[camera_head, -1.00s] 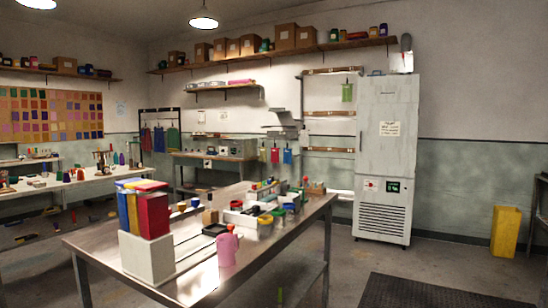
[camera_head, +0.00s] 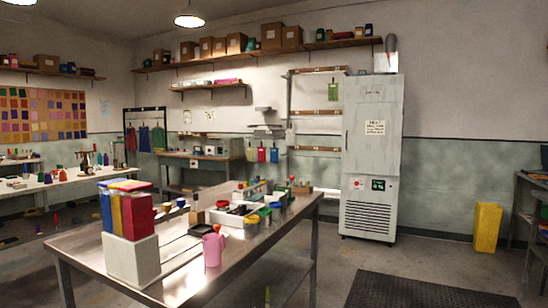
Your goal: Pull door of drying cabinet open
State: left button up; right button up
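The drying cabinet (camera_head: 372,150) is a tall pale grey unit against the back wall, right of centre. Its upper door (camera_head: 374,160) looks shut and carries a white paper notice. A thin dark vertical handle (camera_head: 346,141) shows at the door's left edge. Below the door are a red button, a small green display and a louvred vent panel. Neither of my grippers shows in the head view.
A dark floor mat (camera_head: 420,291) lies in front of the cabinet. A yellow bin (camera_head: 487,228) and a dark side table (camera_head: 533,180) stand at the right. Bare floor lies between.

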aim_at(372, 132)
jog(key=z, duration=0.8)
jog(key=i, duration=7.7)
jog(key=u, duration=2.4)
jog(key=i, duration=1.35)
